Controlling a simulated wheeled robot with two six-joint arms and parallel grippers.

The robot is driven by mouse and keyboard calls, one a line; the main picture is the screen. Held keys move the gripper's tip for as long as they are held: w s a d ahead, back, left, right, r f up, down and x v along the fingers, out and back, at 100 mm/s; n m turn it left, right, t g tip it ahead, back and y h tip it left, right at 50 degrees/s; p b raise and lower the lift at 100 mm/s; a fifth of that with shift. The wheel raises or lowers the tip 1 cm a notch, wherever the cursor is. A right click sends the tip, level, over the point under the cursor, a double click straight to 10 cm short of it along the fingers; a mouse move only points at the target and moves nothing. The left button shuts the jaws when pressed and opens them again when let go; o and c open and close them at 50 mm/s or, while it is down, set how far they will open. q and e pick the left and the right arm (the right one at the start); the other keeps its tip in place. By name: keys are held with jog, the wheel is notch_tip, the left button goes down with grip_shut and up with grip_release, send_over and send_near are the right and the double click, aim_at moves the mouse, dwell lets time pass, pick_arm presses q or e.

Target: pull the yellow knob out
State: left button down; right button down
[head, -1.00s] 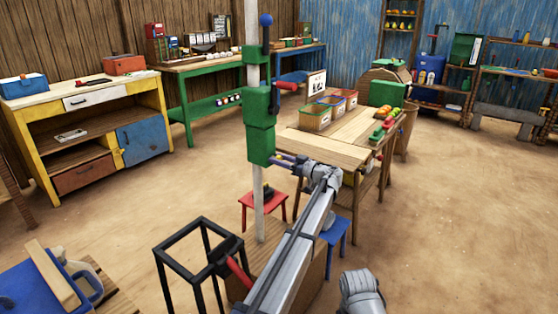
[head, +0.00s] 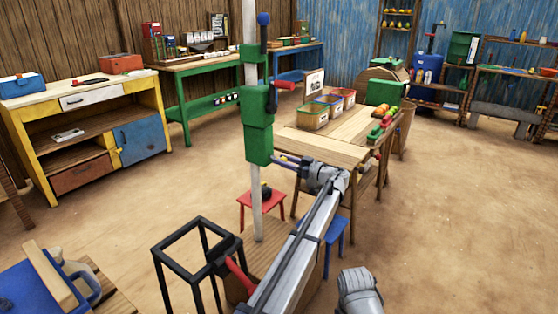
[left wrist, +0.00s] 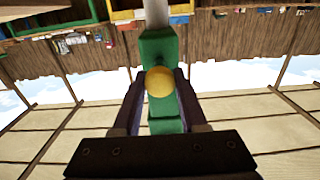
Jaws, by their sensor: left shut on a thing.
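The yellow knob (left wrist: 160,82) is a round ball in front of the green housing (left wrist: 160,47) in the left wrist view. My left gripper (left wrist: 159,90) has one finger on each side of the knob and is shut on it. In the head view, my left gripper (head: 280,160) reaches the lower right side of the green housing (head: 259,137) on a pale upright post (head: 251,25). The knob is hidden in that view. My right gripper is not in view.
A lever with a blue ball (head: 263,18) and a red handle (head: 285,85) stick out from the housing above my gripper. A black open frame (head: 200,260) stands in front to the left. A wooden table (head: 320,148) with bins is close behind my wrist. Sandy floor is free at right.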

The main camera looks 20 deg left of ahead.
pick_arm(q)
jog(key=shift+s+d, duration=0.1)
jog(key=shift+d, duration=0.1)
jog(key=shift+c, duration=2.4)
grip_release()
jog(key=v, duration=0.8)
